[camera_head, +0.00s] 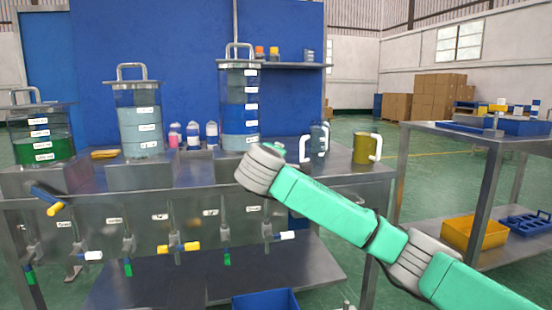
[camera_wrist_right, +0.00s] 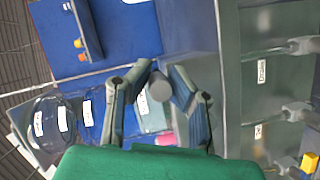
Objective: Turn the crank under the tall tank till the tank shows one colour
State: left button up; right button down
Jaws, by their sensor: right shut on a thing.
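The tall tank (camera_head: 240,115) stands on the bench against the blue panel. It shows a clear top, a deep blue band and a paler blue band at the bottom. In the wrist view it lies sideways at the left (camera_wrist_right: 95,108), partly behind my gripper. My right arm reaches in from the lower right, its wrist in front of the tank's foot, hiding the crank area in the head view. My right gripper (camera_wrist_right: 158,86) is shut on a small grey round piece between its fingertips; I cannot tell how it joins the crank. My left gripper is out of view.
A middle tank (camera_head: 140,130) with pale liquid and a left tank (camera_head: 42,150) with green liquid share the bench. A blue crank with a yellow grip (camera_head: 48,200) juts out below the left tank. Several valves hang along the front. A yellow mug (camera_head: 365,149) stands right.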

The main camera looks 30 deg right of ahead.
jog(key=c, duration=1.5)
grip_release()
jog(key=shift+w+a+f, duration=0.1)
jog(key=shift+a+f, duration=0.1)
jog(key=shift+a, duration=0.05)
jog(key=shift+o, duration=0.2)
jog(key=shift+w, duration=0.1)
jog(key=shift+r, duration=0.15)
jog(key=v, duration=1.2)
